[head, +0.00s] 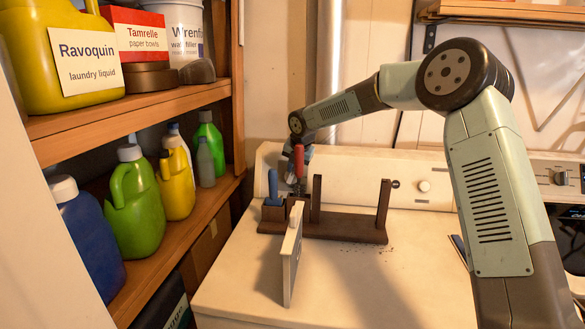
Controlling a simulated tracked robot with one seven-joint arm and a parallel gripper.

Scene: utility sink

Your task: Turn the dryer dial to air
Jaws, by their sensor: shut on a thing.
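My arm reaches from the right over the white machine (345,285) to its back panel. My gripper (303,158) is at the left part of that panel, partly behind a red-handled tool (299,162). Its fingertips are largely hidden.
A dark wooden rack (345,230) with upright posts and a blue-handled tool (273,187) stands before the panel. A thin white board (291,255) stands upright in front. Shelves (180,110) with bottles line the left.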

